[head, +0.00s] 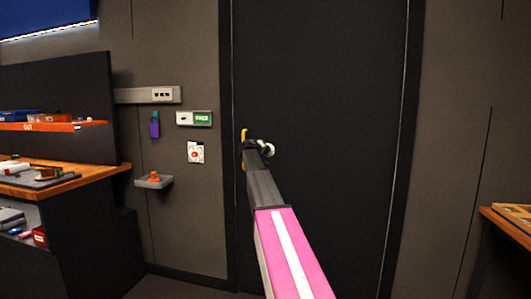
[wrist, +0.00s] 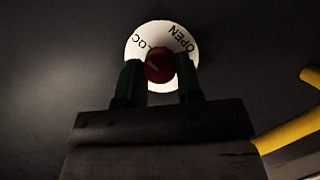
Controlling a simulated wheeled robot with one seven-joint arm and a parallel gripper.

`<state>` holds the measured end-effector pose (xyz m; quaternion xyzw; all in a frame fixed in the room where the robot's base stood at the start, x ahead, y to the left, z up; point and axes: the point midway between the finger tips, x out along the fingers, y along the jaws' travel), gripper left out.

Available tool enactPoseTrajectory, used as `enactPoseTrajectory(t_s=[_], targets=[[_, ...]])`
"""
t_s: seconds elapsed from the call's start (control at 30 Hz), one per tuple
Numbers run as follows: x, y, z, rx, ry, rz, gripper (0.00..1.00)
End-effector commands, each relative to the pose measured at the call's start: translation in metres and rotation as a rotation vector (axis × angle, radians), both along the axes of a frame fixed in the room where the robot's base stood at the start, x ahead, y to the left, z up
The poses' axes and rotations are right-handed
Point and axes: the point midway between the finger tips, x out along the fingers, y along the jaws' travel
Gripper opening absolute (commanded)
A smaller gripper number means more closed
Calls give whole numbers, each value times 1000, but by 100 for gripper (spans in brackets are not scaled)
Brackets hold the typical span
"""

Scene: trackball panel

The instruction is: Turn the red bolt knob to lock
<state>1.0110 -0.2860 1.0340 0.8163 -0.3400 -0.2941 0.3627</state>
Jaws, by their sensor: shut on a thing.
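The red bolt knob (wrist: 160,69) shows in the wrist view at the middle of a round white plate (wrist: 158,28). The plate has the word OPEN at its upper right and letters of LOCK at its upper left, partly hidden by a finger. A short pale line shows on the knob's face. My gripper (wrist: 158,63) has one dark green finger on each side of the knob and is shut on it. In the head view my gripper (head: 258,148) is at the dark door (head: 320,70), near its left edge. It hides the knob there, and only the plate's right edge (head: 270,150) shows.
A yellow handle (wrist: 285,132) is close to the right of my gripper in the wrist view. Left of the door are a small wall shelf with an orange object (head: 154,178) and a workbench (head: 95,177). A wooden table (head: 500,220) stands at the right.

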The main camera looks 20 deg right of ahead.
Motion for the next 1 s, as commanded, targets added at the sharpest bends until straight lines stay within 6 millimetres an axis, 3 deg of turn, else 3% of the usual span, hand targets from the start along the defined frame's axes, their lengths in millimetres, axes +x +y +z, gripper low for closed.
enactPoseTrajectory(t_s=[0.2, 0.23, 0.3, 0.73, 1.0], targets=[[0, 0, 0, 0, 0, 0, 9], [0, 0, 0, 0, 0, 0, 36], [0, 0, 0, 0, 0, 0, 59], [-4, 4, 1, 1, 0, 0, 59], [-26, 31, 8, 1, -1, 1, 59]])
